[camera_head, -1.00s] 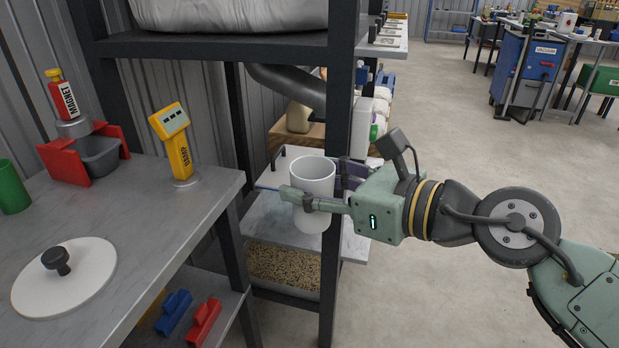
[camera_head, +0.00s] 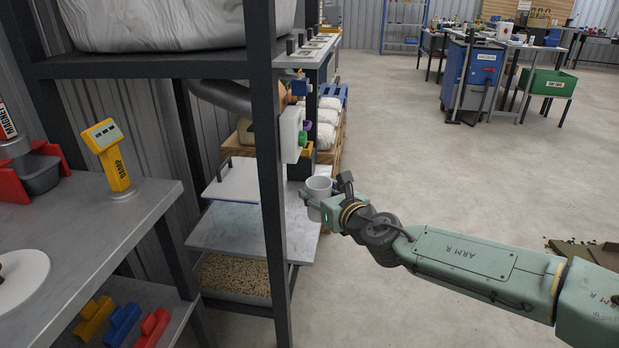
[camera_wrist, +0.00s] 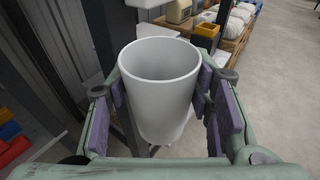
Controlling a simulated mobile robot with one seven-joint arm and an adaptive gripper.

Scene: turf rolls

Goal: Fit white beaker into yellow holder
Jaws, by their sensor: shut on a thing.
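The white beaker (camera_head: 319,186) is upright between the fingers of my gripper (camera_head: 316,201), out beyond the dark rack post. In the wrist view the beaker (camera_wrist: 160,100) looks empty, with its open rim up. The purple finger pads of my gripper (camera_wrist: 160,92) press on it from both sides. A yellow, square, open-looking box (camera_wrist: 207,31) shows beyond the beaker at the top of the wrist view. It may be the yellow holder; I cannot tell for sure. It stands apart from the beaker.
A dark rack post (camera_head: 268,190) stands left of my gripper. A marble shelf (camera_head: 230,228) lies low behind it. White sacks (camera_head: 327,123) lie on wooden pallets farther back. A grey bench (camera_head: 75,225) with a yellow device (camera_head: 108,155) is at left. Open floor (camera_head: 420,160) lies to the right.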

